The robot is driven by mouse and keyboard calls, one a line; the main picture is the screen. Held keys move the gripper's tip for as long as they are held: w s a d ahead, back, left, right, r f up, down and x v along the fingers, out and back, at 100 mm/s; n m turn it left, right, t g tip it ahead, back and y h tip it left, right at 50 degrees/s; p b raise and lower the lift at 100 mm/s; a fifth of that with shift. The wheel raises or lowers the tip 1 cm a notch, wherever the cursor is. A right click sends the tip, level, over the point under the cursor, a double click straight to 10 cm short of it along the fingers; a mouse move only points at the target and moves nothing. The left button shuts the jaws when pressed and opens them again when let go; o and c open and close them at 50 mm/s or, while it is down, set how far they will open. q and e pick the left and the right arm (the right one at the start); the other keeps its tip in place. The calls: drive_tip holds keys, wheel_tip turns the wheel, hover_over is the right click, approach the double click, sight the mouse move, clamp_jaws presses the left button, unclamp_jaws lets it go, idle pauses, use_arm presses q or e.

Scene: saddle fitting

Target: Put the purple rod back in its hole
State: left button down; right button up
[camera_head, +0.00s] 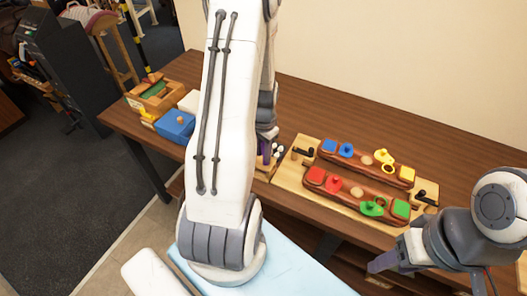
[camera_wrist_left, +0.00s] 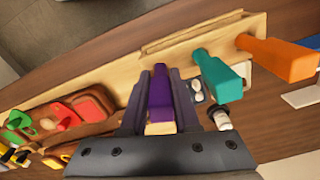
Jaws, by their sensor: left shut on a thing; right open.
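The purple rod (camera_wrist_left: 160,98) sits between the two fingers of my left gripper (camera_wrist_left: 162,84) in the left wrist view, with a pale wooden end showing. In the head view a sliver of the purple rod (camera_head: 265,152) shows beside my left arm, which hides most of that area. A pale wooden rack (camera_wrist_left: 190,35) lies just beyond the fingers and holds a teal rod (camera_wrist_left: 222,80) and an orange rod (camera_wrist_left: 283,60). The purple rod's hole is hidden, and I cannot tell whether the rod touches the rack. My right gripper (camera_head: 385,262) is open at the lower right, away from the rack.
Right of the rack, a wooden board (camera_head: 292,178) bears two brown saddle-like pieces (camera_head: 345,184) with coloured parts and black clamps. A blue box (camera_head: 176,126) and a wooden box (camera_head: 155,95) stand at the table's left end. The table's back strip (camera_head: 330,105) is clear.

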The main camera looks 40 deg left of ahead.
use_arm(q)
drive_tip(key=c, duration=0.6)
unclamp_jaws()
drive_tip(key=shift+o, duration=0.2)
wheel_tip(320, 180, up, 10)
drive_tip(key=r+b, duration=0.1)
drive_tip(key=b, duration=0.1)
drive_tip(key=d+r+m, duration=0.3)
drive_tip(key=d, duration=1.4)
drive_tip(key=s+d+r+m+h+b, duration=0.1)
drive_tip(key=s+d+m, duration=0.2)
drive_tip(key=s+d, duration=1.1)
drive_tip(key=shift+s+r+m, duration=0.15)
drive_tip(key=shift+s+m, duration=0.15)
drive_tip(key=shift+s, duration=0.35)
